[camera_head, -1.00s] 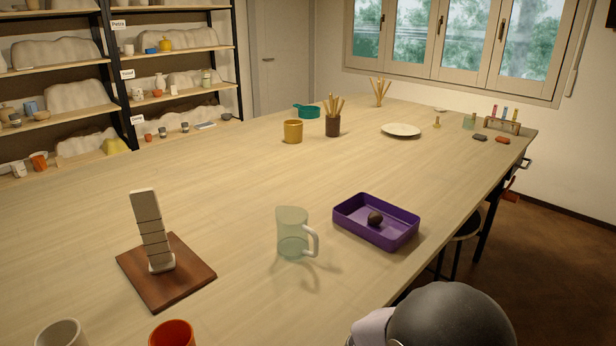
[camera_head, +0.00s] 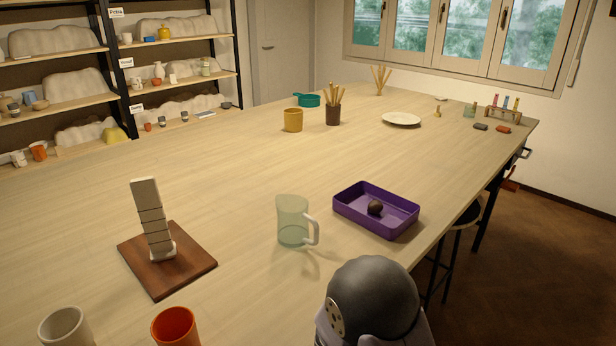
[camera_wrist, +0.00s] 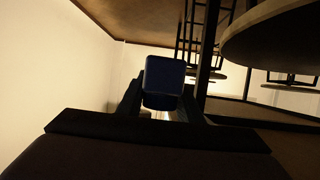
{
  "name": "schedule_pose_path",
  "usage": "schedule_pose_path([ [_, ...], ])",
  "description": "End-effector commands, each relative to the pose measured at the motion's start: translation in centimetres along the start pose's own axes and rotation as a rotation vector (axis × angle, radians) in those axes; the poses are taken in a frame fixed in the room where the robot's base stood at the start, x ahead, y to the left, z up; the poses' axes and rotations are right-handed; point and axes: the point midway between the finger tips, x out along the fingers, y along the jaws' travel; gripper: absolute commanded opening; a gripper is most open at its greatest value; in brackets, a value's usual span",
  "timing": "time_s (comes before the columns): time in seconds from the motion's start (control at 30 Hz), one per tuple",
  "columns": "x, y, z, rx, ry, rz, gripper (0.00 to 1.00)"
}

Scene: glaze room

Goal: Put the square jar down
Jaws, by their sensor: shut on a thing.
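The square jar (camera_wrist: 164,78) is dark blue, with a flat, rounded-corner face toward the camera in the wrist view. My gripper (camera_wrist: 161,101) is shut on it, a dark finger on each side. The jar is held clear of any surface that I can see, off the table's edge. In the head view neither the jar nor my fingers show; only a grey rounded part of my arm is at the lower right.
On the wooden table (camera_head: 230,185) stand a glass jug (camera_head: 292,222), a purple tray (camera_head: 350,211) with a dark ball (camera_head: 375,207), a brown board (camera_head: 190,267) with a stacked piece, an orange cup (camera_head: 176,327) and a pale cup (camera_head: 66,327). The table's middle is clear.

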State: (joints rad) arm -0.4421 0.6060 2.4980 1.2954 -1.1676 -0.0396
Motion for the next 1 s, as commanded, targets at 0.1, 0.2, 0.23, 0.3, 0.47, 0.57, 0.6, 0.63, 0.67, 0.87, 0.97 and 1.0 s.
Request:
schedule_pose_path([
  [0.1,1.2,-1.4,-0.5,-0.021,0.001,-0.052,0.04],
  [0.2,2.2,-2.9,-0.8,-0.046,0.001,-0.114,0.04],
  [0.23,2.6,-3.4,-0.9,-0.054,0.001,-0.134,0.04],
  [0.3,3.4,-4.4,-1.1,-0.076,0.0,-0.184,0.04],
  [0.47,4.9,-6.5,-1.7,-0.126,0.0,-0.306,0.04],
  [0.57,5.7,-7.5,-2.0,-0.159,0.0,-0.384,0.04],
  [0.6,5.9,-7.8,-2.2,-0.172,0.001,-0.415,0.04],
  [0.63,6.1,-8.0,-2.3,-0.182,0.001,-0.439,0.04],
  [0.67,6.2,-8.2,-2.4,-0.191,0.001,-0.462,0.04],
  [0.87,6.6,-8.9,-3.2,-0.254,0.0,-0.618,0.04],
  [0.97,6.3,-9.1,-3.7,-0.288,0.001,-0.698,0.04],
  [1.0,6.2,-9.1,-3.9,-0.301,0.001,-0.73,0.04],
])
